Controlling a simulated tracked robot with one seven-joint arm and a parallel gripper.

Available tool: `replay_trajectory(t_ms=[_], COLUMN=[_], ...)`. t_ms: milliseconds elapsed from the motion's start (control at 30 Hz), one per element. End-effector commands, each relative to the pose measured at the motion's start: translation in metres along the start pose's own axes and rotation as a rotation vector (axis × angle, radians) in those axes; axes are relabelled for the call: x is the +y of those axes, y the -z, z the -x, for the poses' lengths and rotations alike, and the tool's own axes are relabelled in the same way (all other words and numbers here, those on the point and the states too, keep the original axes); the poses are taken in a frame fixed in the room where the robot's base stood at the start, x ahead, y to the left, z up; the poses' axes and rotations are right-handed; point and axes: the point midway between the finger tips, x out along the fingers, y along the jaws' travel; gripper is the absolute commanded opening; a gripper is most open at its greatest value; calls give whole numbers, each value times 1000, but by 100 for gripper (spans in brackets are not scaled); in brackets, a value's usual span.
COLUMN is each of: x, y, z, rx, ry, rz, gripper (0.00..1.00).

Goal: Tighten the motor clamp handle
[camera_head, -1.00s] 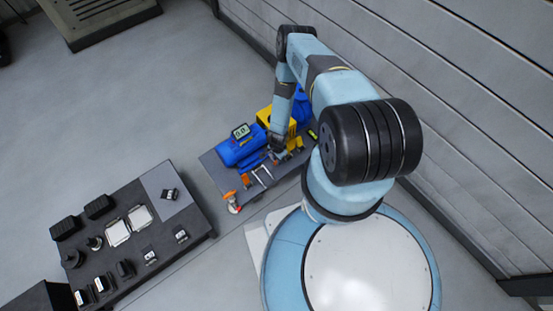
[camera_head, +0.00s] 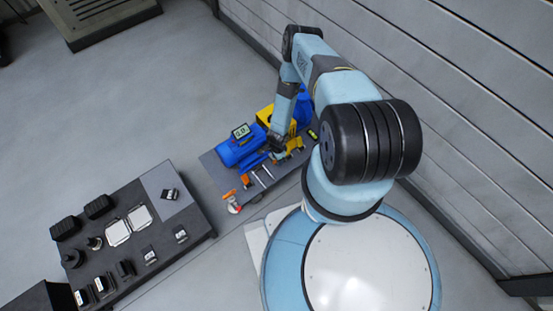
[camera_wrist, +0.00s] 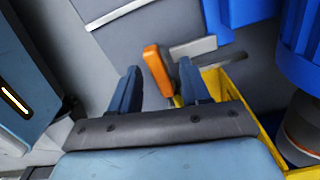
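An orange handle (camera_wrist: 157,70) shows in the wrist view, slanted, with its lower end on a yellowish stem between my fingers. I take it for the motor clamp handle, though no label shows. My gripper (camera_wrist: 158,72) is open, with one blue finger on each side of the handle and visible gaps. Contact cannot be seen. In the head view, my gripper (camera_head: 278,154) is low over the skid (camera_head: 214,166), just right of the blue motor (camera_head: 238,152). My wrist hides part of the clamp area there.
A yellow housing (camera_head: 265,115) stands behind my wrist, with a blue body (camera_head: 303,108) beside it. Another orange handle (camera_head: 246,181) and a red-and-white part (camera_head: 234,204) are at the skid's front. A dark table (camera_head: 205,222) with several parts stands left. Open floor lies beyond.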

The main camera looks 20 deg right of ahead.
Motion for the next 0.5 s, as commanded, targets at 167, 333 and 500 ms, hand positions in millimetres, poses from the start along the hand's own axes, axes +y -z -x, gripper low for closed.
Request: replay_trajectory(t_ms=[167, 333, 500], x=[0, 0, -1], y=[0, 0, 1], z=[0, 3, 16], rx=[0, 0, 0], ry=[0, 0, 1], rz=[0, 1, 1], gripper=[51, 51, 51])
